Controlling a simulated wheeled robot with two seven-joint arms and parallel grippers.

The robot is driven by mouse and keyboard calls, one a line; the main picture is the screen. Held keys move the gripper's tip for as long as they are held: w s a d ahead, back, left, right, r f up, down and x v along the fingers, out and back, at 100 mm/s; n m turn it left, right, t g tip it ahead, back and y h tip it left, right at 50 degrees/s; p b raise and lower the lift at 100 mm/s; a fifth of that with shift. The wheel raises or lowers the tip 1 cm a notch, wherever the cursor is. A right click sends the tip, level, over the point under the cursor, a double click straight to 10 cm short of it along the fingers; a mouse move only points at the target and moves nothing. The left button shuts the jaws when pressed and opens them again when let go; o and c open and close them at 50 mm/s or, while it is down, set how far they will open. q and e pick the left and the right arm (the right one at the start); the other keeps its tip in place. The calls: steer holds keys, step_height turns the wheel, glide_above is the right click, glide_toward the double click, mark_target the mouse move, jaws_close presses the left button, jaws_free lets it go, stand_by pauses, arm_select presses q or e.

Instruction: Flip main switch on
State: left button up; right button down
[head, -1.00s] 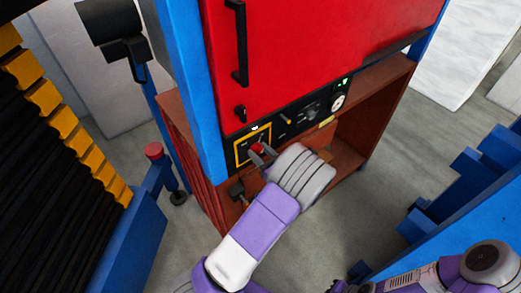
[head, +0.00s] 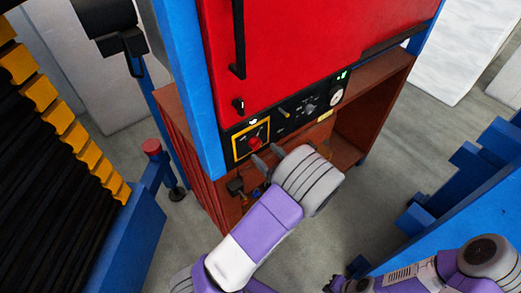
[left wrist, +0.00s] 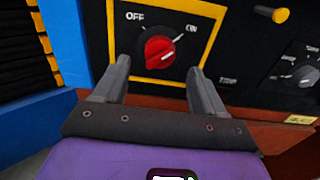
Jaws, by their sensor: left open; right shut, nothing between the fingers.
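The main switch is a red rotary knob (head: 254,142) in a yellow frame on the black control panel, below the red door. In the left wrist view the knob (left wrist: 159,49) sits between the OFF and ON labels, and its pale mark appears turned up and right, toward ON. My left gripper (head: 267,156) is open just below and in front of the knob. In the left wrist view its two fingers (left wrist: 159,75) stand apart on either side below the knob, with nothing between them. My right gripper (head: 335,285) is shut and empty at the bottom right, far from the panel.
A yellow peg (left wrist: 281,15) and a smaller dark knob (left wrist: 305,70) are right of the switch. A green light (head: 342,75) glows at the panel's right. A blue post (head: 190,90) borders the panel's left. Blue structures (head: 460,215) stand at right; grey floor lies between.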

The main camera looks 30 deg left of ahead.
arm_select(q)
steer(key=v, duration=0.3)
stand_by(0.5)
